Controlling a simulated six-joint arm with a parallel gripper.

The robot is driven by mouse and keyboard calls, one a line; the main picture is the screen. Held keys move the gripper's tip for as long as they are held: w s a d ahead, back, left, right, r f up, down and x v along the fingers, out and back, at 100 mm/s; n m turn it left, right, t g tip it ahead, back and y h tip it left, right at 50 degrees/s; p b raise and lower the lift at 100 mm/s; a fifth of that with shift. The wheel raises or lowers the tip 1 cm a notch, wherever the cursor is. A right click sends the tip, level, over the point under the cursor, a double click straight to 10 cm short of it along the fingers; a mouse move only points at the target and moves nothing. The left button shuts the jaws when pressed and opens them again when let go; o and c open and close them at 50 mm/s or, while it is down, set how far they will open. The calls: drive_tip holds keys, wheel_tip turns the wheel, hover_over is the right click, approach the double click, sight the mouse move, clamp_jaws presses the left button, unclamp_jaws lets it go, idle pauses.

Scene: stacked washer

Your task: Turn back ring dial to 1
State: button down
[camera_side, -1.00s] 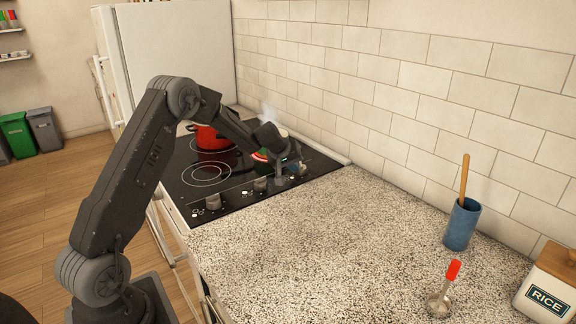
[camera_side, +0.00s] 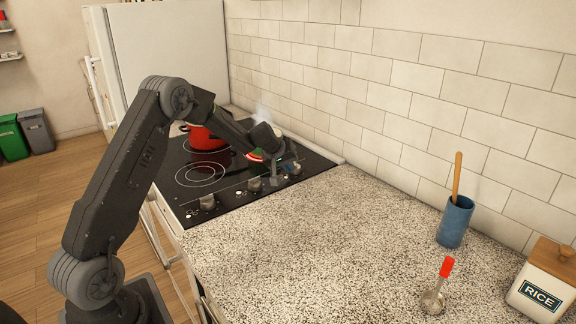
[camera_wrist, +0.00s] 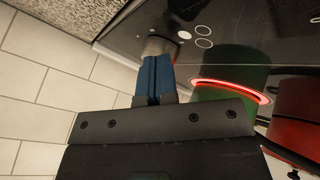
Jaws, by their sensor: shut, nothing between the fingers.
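The back ring dial (camera_wrist: 160,45) is a round silvery knob on the black glass hob (camera_wrist: 230,30). My gripper (camera_wrist: 152,62) is shut and empty. Its blue fingertips are right at the dial in the wrist view, and I cannot tell whether they touch it. In the side view the far end of the hob's dial row is partly hidden by my gripper. A green pot (camera_wrist: 215,100) stands on the back ring, with a red glow around its base. The number the dial points to is not readable.
A red pot (camera_side: 203,138) stands on the hob behind the green pot. Other dials (camera_side: 207,202) line the hob edge. The tiled wall (camera_side: 410,80) is close behind my gripper. The speckled worktop (camera_side: 290,235) is mostly clear, with a blue utensil holder (camera_side: 454,222) at right.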

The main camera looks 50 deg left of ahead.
drive_tip(key=shift+w+d, duration=0.25)
drive_tip(key=shift+d, duration=0.25)
drive_tip(key=shift+w+d, duration=0.45)
drive_tip(key=shift+d, duration=0.05)
drive_tip(key=shift+w+d+f, duration=0.1)
drive_tip(key=shift+w+d, duration=0.05)
drive_tip(key=shift+w, duration=0.15)
drive_tip(key=shift+f, duration=0.1)
idle(0.8)
